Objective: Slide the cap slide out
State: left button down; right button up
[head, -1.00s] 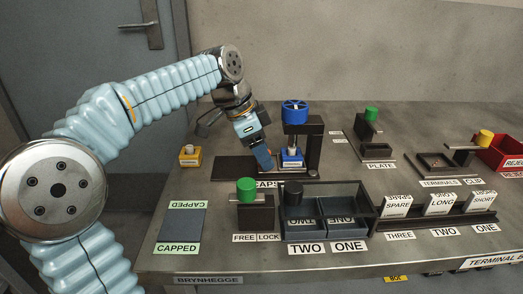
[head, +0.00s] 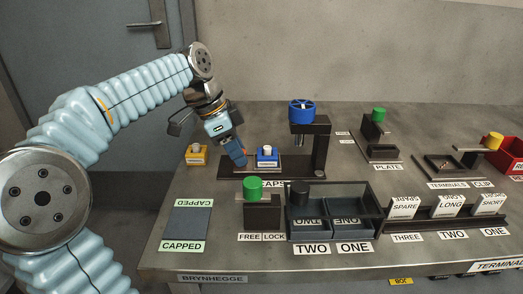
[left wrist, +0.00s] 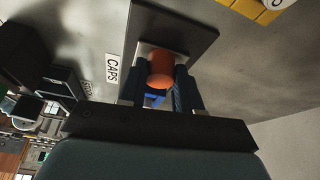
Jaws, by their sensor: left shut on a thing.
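The cap slide (head: 267,168) is a small light plate on a long dark track (head: 230,166) by the CAPS label. On it sits a blue block (head: 267,156) with a white top. It stands left of the black press (head: 320,145) with the blue handwheel (head: 301,112), out from under its head. My left gripper (head: 242,161) is at the left end of the slide. In the left wrist view its blue fingers (left wrist: 160,85) are shut around a round orange knob (left wrist: 160,65) at the plate. My right gripper is in no view.
A yellow block (head: 197,154) stands left of the track. In front are a green-knobbed FREE/LOCK stand (head: 262,213), a dark two-compartment bin (head: 330,228) and a CAPPED mat (head: 188,222). Other fixtures and a red bin (head: 507,150) stand to the right.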

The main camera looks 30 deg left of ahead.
pick_arm(q)
jog(key=shift+s+a, duration=0.45)
jog(key=shift+a, duration=0.35)
jog(key=shift+s+a, duration=0.45)
jog(key=shift+a, duration=0.3)
jog(key=c, duration=0.8)
grip_release()
jog(key=shift+r, duration=0.1)
jog(key=p+v, duration=0.1)
jog(key=v, duration=1.2)
jog(key=shift+s+a+r+p, duration=0.15)
jog(key=shift+s+r+p, duration=0.1)
jog(key=shift+p, duration=0.1)
